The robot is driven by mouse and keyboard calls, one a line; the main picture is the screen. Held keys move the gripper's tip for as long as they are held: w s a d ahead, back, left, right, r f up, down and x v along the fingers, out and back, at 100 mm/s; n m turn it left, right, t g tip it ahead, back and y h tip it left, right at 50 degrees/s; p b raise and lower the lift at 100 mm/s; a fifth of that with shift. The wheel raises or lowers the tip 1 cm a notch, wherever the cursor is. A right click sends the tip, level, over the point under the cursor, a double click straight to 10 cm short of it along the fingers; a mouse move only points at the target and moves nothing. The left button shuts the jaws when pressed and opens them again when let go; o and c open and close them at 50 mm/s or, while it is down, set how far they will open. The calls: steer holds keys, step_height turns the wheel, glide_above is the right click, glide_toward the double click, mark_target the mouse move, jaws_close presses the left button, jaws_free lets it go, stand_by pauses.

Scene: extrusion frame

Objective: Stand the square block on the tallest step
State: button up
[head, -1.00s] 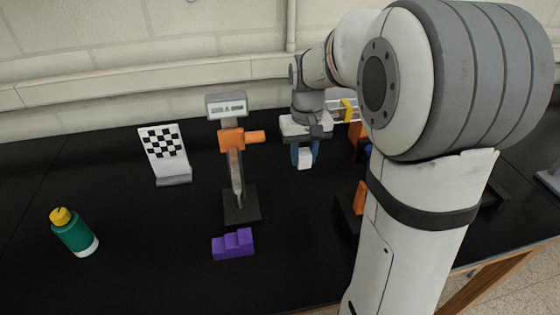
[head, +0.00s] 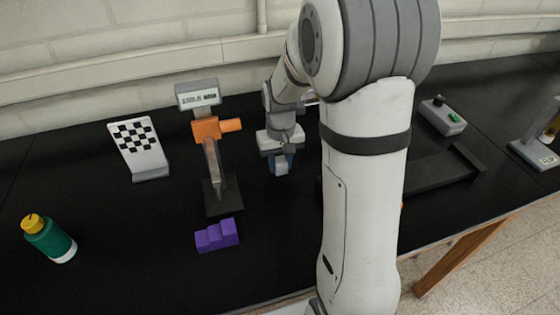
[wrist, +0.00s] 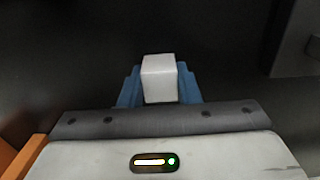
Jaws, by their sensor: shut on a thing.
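The purple stepped block (head: 217,236) stands on the black table, left of centre in the head view. Its steps rise to the right, so the tallest step is at its right end. My gripper (head: 281,168) is shut on the white square block (head: 281,170) and points down, holding it up and to the right of the steps in the picture. The wrist view shows the block (wrist: 159,78) between the blue fingers of my gripper (wrist: 160,88). The steps do not show in the wrist view.
A measuring stand (head: 209,130) with an orange clamp is behind the steps, left of my gripper. A checkered board (head: 138,150) and a green bottle (head: 50,241) are farther left. A grey button box (head: 442,116) is at right. My arm hides part of the table.

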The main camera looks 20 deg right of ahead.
steer(key=shift+f, duration=0.2)
steer(key=o, duration=1)
steer(key=shift+r, duration=0.1)
